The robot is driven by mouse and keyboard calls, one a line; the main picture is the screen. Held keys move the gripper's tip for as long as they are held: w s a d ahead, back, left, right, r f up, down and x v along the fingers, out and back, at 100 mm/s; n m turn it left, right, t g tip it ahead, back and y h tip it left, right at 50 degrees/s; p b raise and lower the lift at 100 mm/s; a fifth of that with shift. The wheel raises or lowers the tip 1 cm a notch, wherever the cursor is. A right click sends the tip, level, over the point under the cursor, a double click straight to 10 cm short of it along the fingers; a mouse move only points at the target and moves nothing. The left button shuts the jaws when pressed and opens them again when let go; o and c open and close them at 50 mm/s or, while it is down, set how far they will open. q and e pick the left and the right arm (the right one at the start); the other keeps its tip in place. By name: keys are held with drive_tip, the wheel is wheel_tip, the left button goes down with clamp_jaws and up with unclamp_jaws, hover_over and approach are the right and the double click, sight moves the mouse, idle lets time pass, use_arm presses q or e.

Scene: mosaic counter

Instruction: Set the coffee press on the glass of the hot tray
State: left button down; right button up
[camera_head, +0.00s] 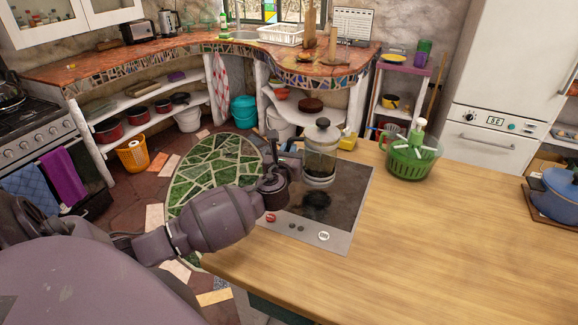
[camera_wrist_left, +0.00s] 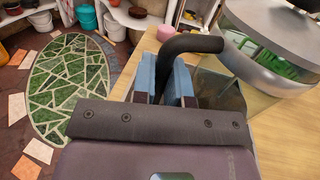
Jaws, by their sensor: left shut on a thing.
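The coffee press (camera_head: 320,160) is a clear glass cylinder with a metal lid, a black knob and a black handle. It is upright over the hot tray (camera_head: 345,222), a flat panel with dark glass and a pale control strip. A dark patch on the glass lies below the press with a gap, so the press seems held a little above it. My left gripper (camera_head: 287,153) is shut on the press's handle at its left side. In the left wrist view, the black handle (camera_wrist_left: 192,44) runs between the blue finger pads, with the press (camera_wrist_left: 275,65) at the right. My right gripper is not in view.
The tray lies at the left end of a wooden counter (camera_head: 430,240). A green salad spinner (camera_head: 413,158) stands right of the tray. A yellow item (camera_head: 348,139) sits behind the press. A blue pot (camera_head: 555,192) is at the far right. The counter's middle is clear.

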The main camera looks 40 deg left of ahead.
use_arm(q)
wheel_tip(320, 180, down, 4)
drive_tip(key=shift+r+b, duration=0.15)
drive_tip(key=shift+b, duration=0.3)
drive_tip(key=shift+f, duration=0.35)
drive_tip(key=c, duration=1.1)
unclamp_jaws()
drive_tip(key=shift+c, duration=0.2)
drive_tip(key=shift+s, duration=0.2)
drive_tip(key=v, duration=1.1)
drive_tip(key=shift+s+d, duration=0.25)
drive_tip(key=shift+s, duration=0.05)
